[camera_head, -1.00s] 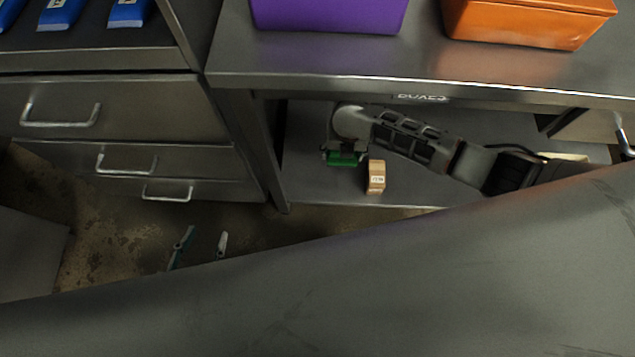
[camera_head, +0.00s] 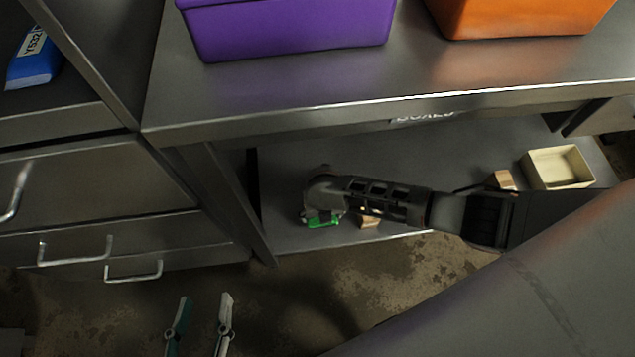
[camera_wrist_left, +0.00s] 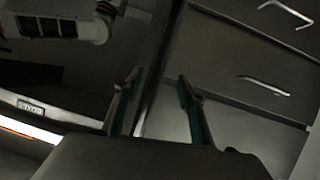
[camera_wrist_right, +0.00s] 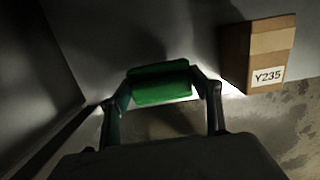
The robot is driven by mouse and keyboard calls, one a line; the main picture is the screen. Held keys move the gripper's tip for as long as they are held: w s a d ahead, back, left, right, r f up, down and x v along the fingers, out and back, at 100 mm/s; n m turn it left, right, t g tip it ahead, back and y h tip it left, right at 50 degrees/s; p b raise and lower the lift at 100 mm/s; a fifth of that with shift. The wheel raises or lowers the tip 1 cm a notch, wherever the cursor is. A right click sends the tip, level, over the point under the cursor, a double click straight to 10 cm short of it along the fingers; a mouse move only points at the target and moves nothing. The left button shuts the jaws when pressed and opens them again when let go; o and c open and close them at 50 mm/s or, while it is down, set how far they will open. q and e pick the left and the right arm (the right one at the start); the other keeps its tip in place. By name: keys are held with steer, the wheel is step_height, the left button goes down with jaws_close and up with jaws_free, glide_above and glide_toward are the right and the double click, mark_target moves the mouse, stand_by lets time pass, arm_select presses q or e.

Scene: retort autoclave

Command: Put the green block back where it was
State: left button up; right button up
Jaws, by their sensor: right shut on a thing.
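The green block (camera_head: 322,221) is between the fingers of my right gripper (camera_head: 320,217), at the left end of the lower shelf (camera_head: 410,160) under the counter. In the right wrist view the green block (camera_wrist_right: 160,82) lies across both fingertips of the right gripper (camera_wrist_right: 164,92), which is shut on it. Whether the block touches the shelf I cannot tell. My left gripper (camera_head: 200,312) is open and empty, low over the floor in front of the drawers. Its two spread fingers also show in the left wrist view (camera_wrist_left: 158,90).
A cardboard box labelled Y235 (camera_wrist_right: 260,55) stands right of the block; my right arm partly covers it in the head view (camera_head: 369,222). Another cardboard box (camera_head: 503,180) and a cream bin (camera_head: 557,185) are farther right. A shelf leg (camera_head: 235,200) borders the left.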

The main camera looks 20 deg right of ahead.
steer(key=shift+f, duration=0.2)
steer(key=f+b, duration=0.2)
steer(key=f, duration=0.2)
steer(key=shift+s+f, duration=0.2)
steer(key=shift+w, duration=0.2)
steer(key=shift+c, duration=0.6)
steer(key=shift+w+r, duration=0.15)
steer(key=shift+r, duration=0.15)
steer(key=shift+f, duration=0.25)
steer(key=o, duration=1.4)
arm_select(q)
steer(key=d+n, duration=0.1)
steer(key=s+d+n, duration=0.1)
steer(key=d+n+h, duration=0.1)
steer(key=shift+s+d+f, duration=0.2)
steer(key=shift+f, duration=0.2)
